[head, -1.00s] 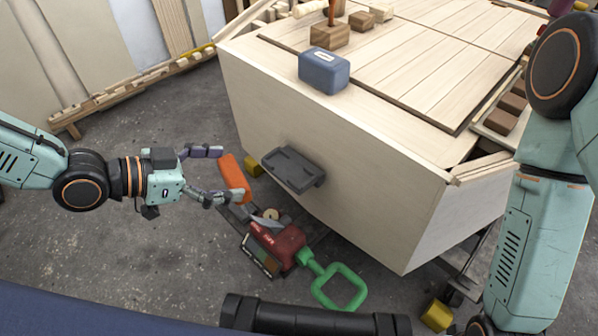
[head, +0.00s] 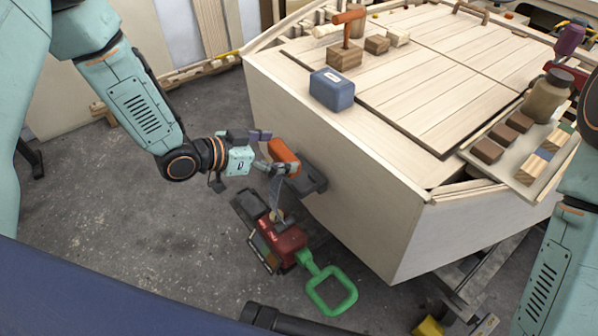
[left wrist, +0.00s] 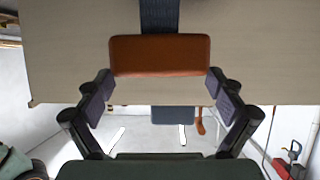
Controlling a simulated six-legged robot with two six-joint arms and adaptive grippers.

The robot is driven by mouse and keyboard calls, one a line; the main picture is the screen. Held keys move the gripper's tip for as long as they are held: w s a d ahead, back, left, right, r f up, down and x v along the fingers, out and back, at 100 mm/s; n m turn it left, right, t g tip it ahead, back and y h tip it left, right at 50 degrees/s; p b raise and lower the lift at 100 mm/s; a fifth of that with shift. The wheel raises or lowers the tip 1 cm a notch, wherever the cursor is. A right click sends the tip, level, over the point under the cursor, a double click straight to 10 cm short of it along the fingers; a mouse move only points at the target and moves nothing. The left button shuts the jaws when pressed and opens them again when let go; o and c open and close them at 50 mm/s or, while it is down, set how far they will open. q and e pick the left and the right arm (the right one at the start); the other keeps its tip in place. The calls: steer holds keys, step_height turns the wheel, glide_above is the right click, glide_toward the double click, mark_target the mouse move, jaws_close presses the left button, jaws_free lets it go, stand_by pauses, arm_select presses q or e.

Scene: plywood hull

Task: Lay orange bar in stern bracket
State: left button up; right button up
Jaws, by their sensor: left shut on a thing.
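The orange bar (head: 284,155) is in my left gripper (head: 270,153), whose fingers are shut on it near the plywood stern panel. In the left wrist view, the bar (left wrist: 160,55) spans between the two fingers (left wrist: 160,92), one at each end. The dark grey stern bracket (head: 312,182) sticks out from the stern panel, just below and behind the bar in the head view. A dark piece, likely the bracket (left wrist: 158,15), shows past the bar in the wrist view. Whether bar and bracket touch is unclear. My right gripper is out of view.
A blue box (head: 332,90) stands on the deck edge above the bracket. A red tool box (head: 280,243) and a green-handled tool (head: 332,288) lie on the floor below. Wooden blocks and a brown bottle (head: 546,97) stand on the deck.

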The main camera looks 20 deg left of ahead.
mark_target(290, 154)
arm_select(q)
steer(key=w+d+r+n+y, duration=0.1)
steer(key=w+r, duration=0.1)
steer(key=w, duration=0.2)
steer(key=shift+t, duration=0.3)
steer(key=f+b, duration=0.1)
steer(key=f, duration=0.5)
steer(key=shift+d+f+b, duration=0.2)
steer(key=shift+f+b, duration=0.1)
steer(key=shift+b, duration=0.1)
step_height(290, 154, down, 4)
steer(key=shift+r+b, duration=0.25)
steer(key=shift+b, duration=0.5)
steer(key=shift+f, duration=0.1)
steer(key=o, duration=0.8)
steer(key=shift+s+f, duration=0.1)
steer(key=shift+o, duration=0.8)
